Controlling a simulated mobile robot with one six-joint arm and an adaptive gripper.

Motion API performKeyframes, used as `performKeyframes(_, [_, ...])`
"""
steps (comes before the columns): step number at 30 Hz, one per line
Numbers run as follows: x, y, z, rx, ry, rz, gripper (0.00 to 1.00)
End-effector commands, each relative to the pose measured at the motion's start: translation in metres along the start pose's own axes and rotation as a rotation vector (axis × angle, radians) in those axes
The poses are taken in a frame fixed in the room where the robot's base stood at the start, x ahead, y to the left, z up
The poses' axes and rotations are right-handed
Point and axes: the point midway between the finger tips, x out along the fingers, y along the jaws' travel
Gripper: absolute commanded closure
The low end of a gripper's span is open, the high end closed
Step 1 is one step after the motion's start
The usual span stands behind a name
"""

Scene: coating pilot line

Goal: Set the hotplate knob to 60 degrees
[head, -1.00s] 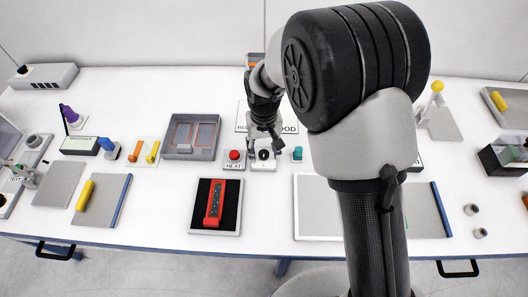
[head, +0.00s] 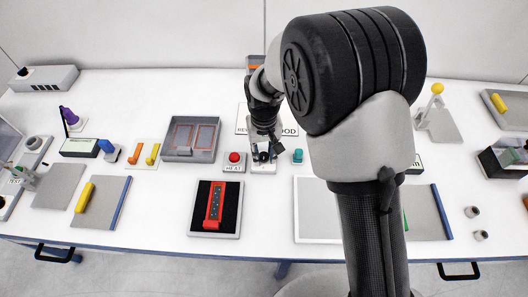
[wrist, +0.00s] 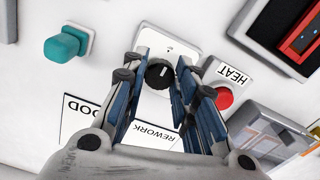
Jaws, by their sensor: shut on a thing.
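The hotplate knob (wrist: 158,74) is black and round with a white pointer line, set on a small white panel (wrist: 178,47) with faint markings. I cannot read the scale. In the wrist view my gripper (wrist: 162,66) has its blue-padded fingers on both sides of the knob, shut on it. In the head view my gripper (head: 263,151) reaches down onto the same panel, and its fingers partly hide the knob.
A red button (wrist: 223,98) labelled HEAT sits close beside the knob. A teal knob (wrist: 62,46) is on the other side. A grey tray (head: 191,138) and a black tray with a red block (head: 214,202) stand nearby.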

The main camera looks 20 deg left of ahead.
Motion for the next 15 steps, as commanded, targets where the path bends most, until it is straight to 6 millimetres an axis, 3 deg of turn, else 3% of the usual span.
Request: performKeyframes(15, [-0.001,0.0003,-0.0001,-0.119,0.0,0.0,0.97])
